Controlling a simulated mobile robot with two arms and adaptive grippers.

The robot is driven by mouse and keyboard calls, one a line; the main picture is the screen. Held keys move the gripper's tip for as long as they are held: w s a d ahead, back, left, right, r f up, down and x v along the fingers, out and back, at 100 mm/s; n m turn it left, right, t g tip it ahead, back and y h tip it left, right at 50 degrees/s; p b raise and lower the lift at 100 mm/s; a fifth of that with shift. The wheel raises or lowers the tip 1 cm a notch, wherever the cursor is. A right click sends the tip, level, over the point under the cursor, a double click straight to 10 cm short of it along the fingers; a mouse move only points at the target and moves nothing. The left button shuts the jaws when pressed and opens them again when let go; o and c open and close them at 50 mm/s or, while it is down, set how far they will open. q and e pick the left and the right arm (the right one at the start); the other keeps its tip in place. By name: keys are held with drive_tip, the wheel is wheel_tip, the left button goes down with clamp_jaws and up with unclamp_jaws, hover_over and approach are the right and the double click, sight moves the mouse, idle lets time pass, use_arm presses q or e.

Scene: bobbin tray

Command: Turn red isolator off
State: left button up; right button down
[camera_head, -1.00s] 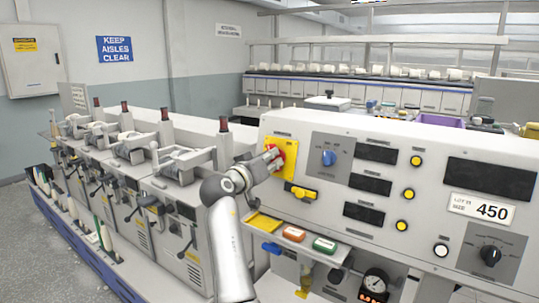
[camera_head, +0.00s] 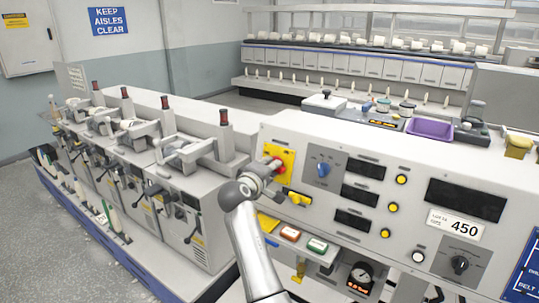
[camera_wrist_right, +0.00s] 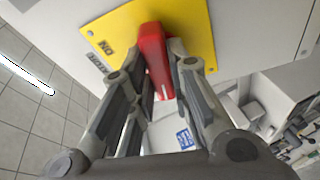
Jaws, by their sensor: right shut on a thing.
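The red isolator handle (camera_wrist_right: 155,62) stands out from a yellow plate (camera_wrist_right: 193,22) in the right wrist view. My right gripper (camera_wrist_right: 158,80) is shut on the handle, one finger on each side. In the head view the gripper (camera_head: 267,169) is at the yellow plate (camera_head: 288,153) on the left part of the grey control panel. Only a little of the red handle (camera_head: 279,166) shows there, the rest hidden by the gripper. I cannot tell which marked position the handle is in. My left gripper is in neither view.
A blue knob (camera_head: 323,170) is right of the yellow plate, and a yellow handle (camera_head: 299,198) is below it. A row of machines (camera_head: 190,205) stands at left.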

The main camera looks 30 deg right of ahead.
drive_tip(key=shift+r+n+p, duration=0.15)
drive_tip(key=shift+n+p, duration=1.05)
drive_tip(key=shift+p, duration=0.15)
drive_tip(key=c, duration=1.4)
unclamp_jaws()
drive_tip(key=shift+o, duration=0.2)
drive_tip(key=v, duration=0.7)
drive_tip(key=shift+a, duration=0.2)
drive_tip(key=shift+r, duration=0.1)
